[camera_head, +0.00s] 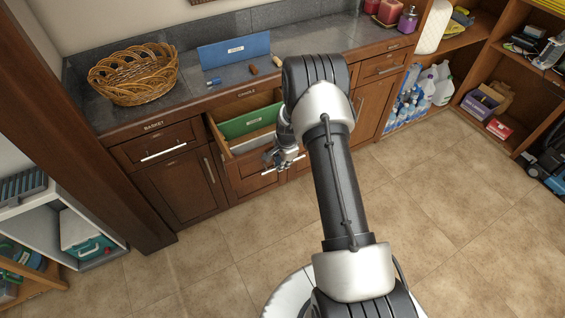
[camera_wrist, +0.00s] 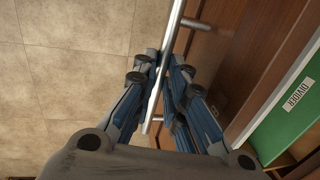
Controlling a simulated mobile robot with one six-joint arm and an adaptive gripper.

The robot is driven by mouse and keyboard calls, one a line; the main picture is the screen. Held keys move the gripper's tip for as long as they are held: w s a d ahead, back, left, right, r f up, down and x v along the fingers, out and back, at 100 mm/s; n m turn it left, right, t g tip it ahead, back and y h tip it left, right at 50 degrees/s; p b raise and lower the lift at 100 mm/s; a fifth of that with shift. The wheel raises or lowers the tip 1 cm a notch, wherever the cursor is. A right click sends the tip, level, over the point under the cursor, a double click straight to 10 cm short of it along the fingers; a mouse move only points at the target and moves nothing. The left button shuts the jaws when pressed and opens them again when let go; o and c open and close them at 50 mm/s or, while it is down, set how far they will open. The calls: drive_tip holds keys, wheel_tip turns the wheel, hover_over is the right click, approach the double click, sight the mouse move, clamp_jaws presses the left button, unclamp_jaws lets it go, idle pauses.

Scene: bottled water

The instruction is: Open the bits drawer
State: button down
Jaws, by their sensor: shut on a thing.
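A wooden drawer (camera_head: 236,161) stands pulled out from the cabinet under the counter, with a green divider panel (camera_head: 250,121) inside. In the wrist view, my gripper (camera_wrist: 160,88) is shut on the handle (camera_wrist: 176,26), with fingers on both sides of the bar. The green divider (camera_wrist: 289,110) shows beyond the drawer front. The drawer's floor is mostly hidden.
A drawer labelled basket (camera_head: 160,150) is shut to the left. A wicker basket (camera_head: 135,76) and a blue panel (camera_head: 235,52) are on the counter (camera_head: 190,75). Open shelves with bottles (camera_head: 440,85) stand right. The tile floor (camera_head: 215,265) in front is clear.

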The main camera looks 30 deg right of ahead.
idle(0.3)
drive_tip(key=c, duration=1.6)
unclamp_jaws()
drive_tip(key=shift+c, duration=0.2)
wheel_tip(320, 180, up, 12)
drive_tip(key=s, duration=0.2)
drive_tip(key=shift+s, duration=0.2)
drive_tip(key=shift+f, duration=0.1)
